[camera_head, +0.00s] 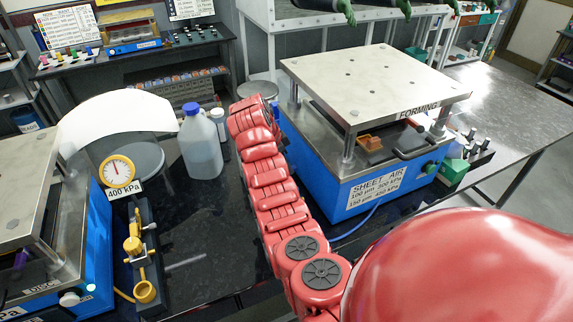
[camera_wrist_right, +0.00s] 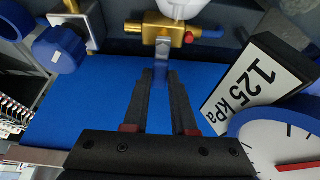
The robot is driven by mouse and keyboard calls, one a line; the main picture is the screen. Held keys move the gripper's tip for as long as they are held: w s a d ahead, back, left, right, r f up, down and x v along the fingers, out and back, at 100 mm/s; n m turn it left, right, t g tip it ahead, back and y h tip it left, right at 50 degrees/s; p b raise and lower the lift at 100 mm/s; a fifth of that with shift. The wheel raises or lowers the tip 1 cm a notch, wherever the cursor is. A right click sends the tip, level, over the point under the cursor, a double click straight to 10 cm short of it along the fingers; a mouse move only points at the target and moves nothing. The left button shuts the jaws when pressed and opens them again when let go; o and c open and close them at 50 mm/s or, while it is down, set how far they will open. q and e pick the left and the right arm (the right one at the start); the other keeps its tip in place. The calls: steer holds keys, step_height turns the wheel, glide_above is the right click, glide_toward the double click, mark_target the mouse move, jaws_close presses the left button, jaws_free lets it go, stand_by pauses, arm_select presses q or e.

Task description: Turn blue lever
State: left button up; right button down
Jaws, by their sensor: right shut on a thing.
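In the right wrist view, the blue lever (camera_wrist_right: 162,74) hangs below a brass valve fitting (camera_wrist_right: 158,36). My right gripper (camera_wrist_right: 161,88) has its two dark fingers closed in around the lever and is shut on it. The lever's lower part is partly hidden between the fingers. In the head view, my red right arm reaches away across the bench, and the arm hides its gripper and the lever. My left gripper is not in view.
In the wrist view, a 125 kPa sign (camera_wrist_right: 250,84) and a gauge (camera_wrist_right: 285,145) stand close on the right, and a blue knob (camera_wrist_right: 61,50) at upper left. In the head view, a forming press (camera_head: 375,82) stands right of my arm and a bottle (camera_head: 200,148) left.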

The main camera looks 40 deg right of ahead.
steer(key=c, duration=0.7)
jaws_free()
steer(key=shift+a, duration=0.1)
steer(key=shift+r, duration=0.35)
steer(key=p+v, duration=0.1)
steer(key=v, duration=0.1)
steer(key=shift+a+r+p, duration=0.2)
steer(key=shift+r+p, duration=0.05)
steer(key=shift+p, duration=0.05)
steer(key=b+v, duration=0.3)
steer(key=v, duration=1.1)
